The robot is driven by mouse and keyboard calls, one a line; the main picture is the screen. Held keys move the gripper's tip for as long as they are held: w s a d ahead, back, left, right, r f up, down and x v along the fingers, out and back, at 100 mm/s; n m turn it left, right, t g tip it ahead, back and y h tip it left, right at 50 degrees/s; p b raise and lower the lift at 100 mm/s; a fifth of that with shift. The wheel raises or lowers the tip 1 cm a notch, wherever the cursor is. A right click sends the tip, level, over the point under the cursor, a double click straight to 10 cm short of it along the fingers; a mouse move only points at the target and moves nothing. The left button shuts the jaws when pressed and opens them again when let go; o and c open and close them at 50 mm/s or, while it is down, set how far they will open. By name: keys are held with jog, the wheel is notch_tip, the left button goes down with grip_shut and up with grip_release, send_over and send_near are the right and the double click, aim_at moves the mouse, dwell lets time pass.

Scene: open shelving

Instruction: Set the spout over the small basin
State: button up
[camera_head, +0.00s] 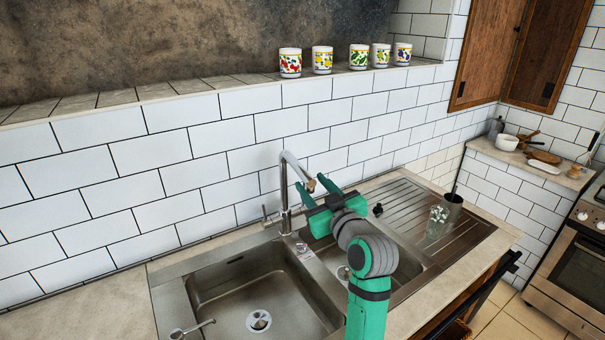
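The chrome tap stands behind the sink, and its tall curved spout (291,165) arcs to the right and toward me. My green gripper (310,182) is at the spout's end, with its fingers apart and the spout tip between them in the picture. I cannot tell whether either finger touches it. The small basin (334,262) is to the right of the large basin (225,285), and my arm hides much of it. The spout tip appears near the divider between the basins; its exact position above them is unclear.
The tap's side handle (266,215) is left of the spout. A glass (436,222) and a dark cup (452,207) stand on the drainboard (400,200) at right. Several patterned mugs (322,60) line the ledge above. A white tiled wall is close behind the tap.

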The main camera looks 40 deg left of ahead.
aim_at(302, 173)
jog(key=x, duration=0.7)
jog(key=shift+w+a, duration=0.1)
jog(key=shift+a, duration=0.1)
grip_shut()
